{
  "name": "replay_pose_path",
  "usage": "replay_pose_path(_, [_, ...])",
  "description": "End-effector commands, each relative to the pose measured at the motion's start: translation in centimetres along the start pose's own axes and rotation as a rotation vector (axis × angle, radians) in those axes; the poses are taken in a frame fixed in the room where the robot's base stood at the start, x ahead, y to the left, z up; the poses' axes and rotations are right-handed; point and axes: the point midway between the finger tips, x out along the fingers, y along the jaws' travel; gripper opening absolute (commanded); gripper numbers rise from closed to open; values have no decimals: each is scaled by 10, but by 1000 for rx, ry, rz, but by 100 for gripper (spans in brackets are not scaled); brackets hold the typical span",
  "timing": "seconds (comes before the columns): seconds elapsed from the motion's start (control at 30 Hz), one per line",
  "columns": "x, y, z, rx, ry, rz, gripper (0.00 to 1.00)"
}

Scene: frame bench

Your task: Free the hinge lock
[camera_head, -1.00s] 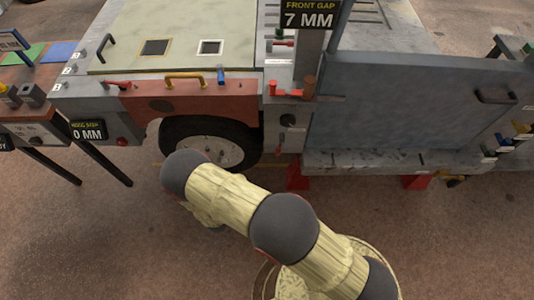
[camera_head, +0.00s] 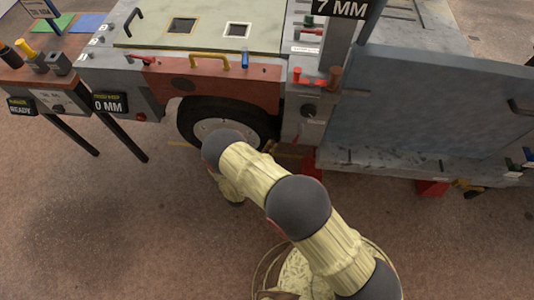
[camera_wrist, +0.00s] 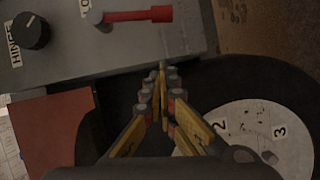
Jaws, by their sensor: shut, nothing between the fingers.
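In the wrist view, a grey panel shows a black knob (camera_wrist: 32,30) labelled "HINGE" and a red lever (camera_wrist: 140,15) on a round grey pivot. The lever's label is partly covered and only starts with "LO". My gripper (camera_wrist: 162,70) is shut and empty, with its fingertips just short of the panel edge and the lever beyond them, apart. In the head view, the knob (camera_head: 308,110) is on the grey post right of the wheel; my arm hides most of my gripper there.
In the head view, a large blue-grey door panel (camera_head: 430,110) stands right of the post. The floor in front is open.

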Motion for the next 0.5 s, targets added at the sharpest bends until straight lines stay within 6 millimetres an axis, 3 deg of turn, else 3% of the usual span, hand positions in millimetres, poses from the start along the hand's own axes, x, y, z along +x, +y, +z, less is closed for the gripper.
replay_pose_path(0.17, [36,-2,2,1,-4,1,0])
replay_pose_path(0.5, [44,-1,37,-1,0,-1,0])
